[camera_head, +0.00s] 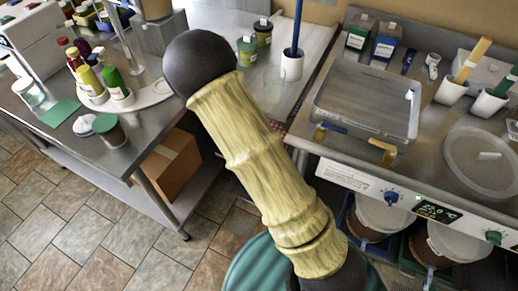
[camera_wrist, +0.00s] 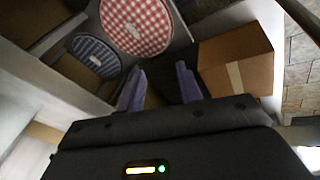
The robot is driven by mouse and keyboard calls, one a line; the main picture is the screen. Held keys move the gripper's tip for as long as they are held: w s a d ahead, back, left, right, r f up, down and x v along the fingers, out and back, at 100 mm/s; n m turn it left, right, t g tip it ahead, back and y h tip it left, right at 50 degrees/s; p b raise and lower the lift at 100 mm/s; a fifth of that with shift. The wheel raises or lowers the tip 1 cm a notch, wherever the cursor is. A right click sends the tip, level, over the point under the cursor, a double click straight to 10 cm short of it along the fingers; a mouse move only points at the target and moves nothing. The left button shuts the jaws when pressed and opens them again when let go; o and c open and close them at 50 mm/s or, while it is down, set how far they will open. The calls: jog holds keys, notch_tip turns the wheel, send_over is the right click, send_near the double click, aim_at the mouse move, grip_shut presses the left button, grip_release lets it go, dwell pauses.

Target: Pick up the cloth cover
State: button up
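Two round cloth covers show in the wrist view: a red-and-white checked one (camera_wrist: 138,22) at the top and a smaller-looking blue striped one (camera_wrist: 95,54) to its lower left. Which one the task means, I cannot tell. What lies under each is hidden. My gripper (camera_wrist: 160,72) is open, with its two bluish fingers apart and nothing seen between them. The fingers point toward the checked cover and are apart from it in the picture. In the head view my arm hides the gripper, and only a sliver of red check shows beside the arm.
A cardboard box (camera_wrist: 235,60) lies right of my fingers; it also shows on the low shelf in the head view (camera_head: 168,165). A clear lidded tub (camera_head: 365,100) stands on the right counter. Bottles (camera_head: 112,80) crowd the left bench. Tiled floor (camera_head: 60,225) is open at lower left.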

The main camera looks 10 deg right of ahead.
jog(key=w+a+f+n+t+b, duration=0.25)
jog(key=w+a+f+b, duration=0.2)
jog(key=f, duration=0.25)
jog(key=w+a+f+n+t+b, duration=0.1)
jog(key=w+a+f+n+b, duration=0.3)
jog(key=f, duration=0.3)
jog(key=w+a+f+n+t+b, duration=0.1)
jog(key=w+a+f+b, duration=0.35)
jog(key=f+b, duration=0.2)
jog(key=w+a+r+n+t+y+b, duration=0.2)
jog(key=w+a+n+y+b, duration=0.25)
jog(key=w+n+b, duration=0.25)
jog(key=w+a+r+n+t+y+b, duration=0.1)
jog(key=w+a+n+t+y+b, duration=0.2)
jog(key=w+n+y+b, duration=0.35)
jog(key=s+d+f+n+g+h+b, duration=0.1)
jog(key=d+n+b, duration=0.5)
jog(key=d, duration=0.6)
jog(key=s+d+f+n+g+h+b, duration=0.1)
jog(key=s+d+n+g+b, duration=0.5)
jog(key=d, duration=0.6)
jog(key=s+d+f+n+g+h+b, duration=0.2)
jog(key=d+n+b, duration=0.5)
jog(key=d, duration=0.5)
jog(key=shift+s+g+h, duration=0.8)
jog(key=shift+s+g, duration=0.05)
jog(key=shift+s, duration=0.5)
jog(key=shift+s+d+r, duration=0.1)
jog(key=shift+d, duration=0.15)
